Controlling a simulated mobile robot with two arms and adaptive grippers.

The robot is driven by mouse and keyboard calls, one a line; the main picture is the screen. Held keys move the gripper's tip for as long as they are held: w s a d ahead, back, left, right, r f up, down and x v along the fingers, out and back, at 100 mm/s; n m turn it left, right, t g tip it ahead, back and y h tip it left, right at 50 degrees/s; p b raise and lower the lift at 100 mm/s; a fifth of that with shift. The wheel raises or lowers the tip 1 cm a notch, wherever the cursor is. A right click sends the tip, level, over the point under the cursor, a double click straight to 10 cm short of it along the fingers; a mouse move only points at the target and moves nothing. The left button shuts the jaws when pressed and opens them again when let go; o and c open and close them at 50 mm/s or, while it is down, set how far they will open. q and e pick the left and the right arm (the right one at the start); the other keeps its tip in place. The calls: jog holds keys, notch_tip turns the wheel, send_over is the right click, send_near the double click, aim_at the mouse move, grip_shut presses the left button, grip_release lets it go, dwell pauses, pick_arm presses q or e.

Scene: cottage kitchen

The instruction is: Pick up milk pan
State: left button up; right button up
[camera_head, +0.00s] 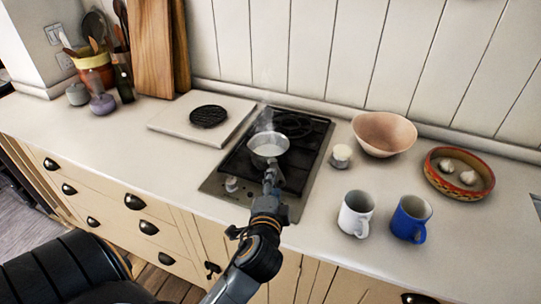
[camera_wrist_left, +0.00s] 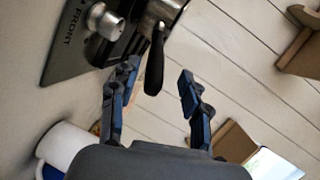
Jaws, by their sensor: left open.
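The milk pan (camera_head: 268,146) is a small metal pan with pale contents, standing on the dark hob (camera_head: 243,168). Faint steam rises above it. My left gripper (camera_head: 272,178) is at the near side of the pan, where it hides the handle in the head view. In the left wrist view, the pan's metal side (camera_wrist_left: 166,10) is at the top and its black handle (camera_wrist_left: 155,62) reaches down between the two fingers of my open left gripper (camera_wrist_left: 159,76). I cannot tell whether a finger touches the handle. My right gripper is not in view.
A white mug (camera_head: 355,214) and a blue mug (camera_head: 409,218) stand right of my arm. A small white cup (camera_head: 341,156), a pinkish bowl (camera_head: 384,133) and a red dish (camera_head: 459,174) are farther right. A white board with a black trivet (camera_head: 208,116) lies left of the hob.

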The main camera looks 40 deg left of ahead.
aim_at(272, 163)
pick_arm(q)
jog(key=shift+x, duration=0.8)
jog(key=x, duration=0.1)
jog(key=p+x, duration=0.1)
jog(key=x, duration=0.2)
jog(key=shift+w+a+f+p, duration=0.1)
jog(key=shift+w+f+p, duration=0.25)
jog(key=shift+w+a+f, duration=0.1)
jog(key=shift+w+f, duration=0.05)
jog(key=shift+c, duration=1.1)
grip_shut()
jog(key=shift+r, duration=0.2)
